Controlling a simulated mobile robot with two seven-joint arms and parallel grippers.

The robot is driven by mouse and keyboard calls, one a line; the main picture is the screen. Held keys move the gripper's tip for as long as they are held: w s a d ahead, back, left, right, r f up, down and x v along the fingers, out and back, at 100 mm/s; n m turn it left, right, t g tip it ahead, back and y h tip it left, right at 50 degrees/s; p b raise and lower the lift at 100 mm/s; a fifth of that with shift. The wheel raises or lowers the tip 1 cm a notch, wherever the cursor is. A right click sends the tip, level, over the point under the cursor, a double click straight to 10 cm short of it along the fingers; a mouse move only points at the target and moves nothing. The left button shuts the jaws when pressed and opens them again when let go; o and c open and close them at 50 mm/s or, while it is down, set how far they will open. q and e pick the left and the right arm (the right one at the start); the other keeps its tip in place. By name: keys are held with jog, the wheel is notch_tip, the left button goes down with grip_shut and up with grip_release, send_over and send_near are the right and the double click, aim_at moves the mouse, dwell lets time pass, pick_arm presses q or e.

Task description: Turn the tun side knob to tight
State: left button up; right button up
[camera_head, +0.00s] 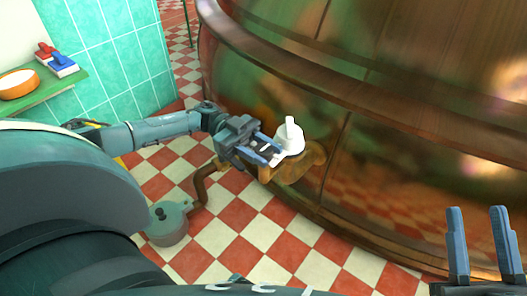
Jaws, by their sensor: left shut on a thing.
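The tun (400,140) is a large wood and copper vessel filling the right and middle of the head view. A white knob (290,137) with an upright stub sits at the tun's lower left side. My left gripper (272,156) reaches in from the left and is shut on the white knob; its fingers partly hide the knob's lower part. Any tight or loose marking is too small to see. My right gripper (480,245) is at the lower right corner, its two fingers apart and empty, away from the knob.
A copper-brown pipe (200,183) runs down beside a grey-green round object (167,222) on the red and white tiled floor (240,240). A green shelf (45,92) at the upper left holds a bowl (18,83) and red and blue brushes (62,66).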

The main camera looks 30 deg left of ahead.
pick_arm(q)
jog(key=o, duration=1)
jog(key=shift+w+a, duration=0.1)
jog(key=shift+a, duration=0.3)
jog(key=shift+w+a+b, duration=0.2)
jog(key=shift+a+b, duration=0.05)
jog(key=shift+a, duration=1.8)
jog(key=shift+w+a+b, duration=0.2)
jog(key=shift+a, duration=1.85)
jog(key=shift+w+a+b, duration=0.2)
jog(key=shift+a+b, duration=0.05)
jog(key=shift+a, duration=1.8)
pick_arm(e)
jog(key=shift+d+r+n+y, duration=0.1)
jog(key=shift+r+n+y, duration=0.7)
jog(key=shift+r+y, duration=0.1)
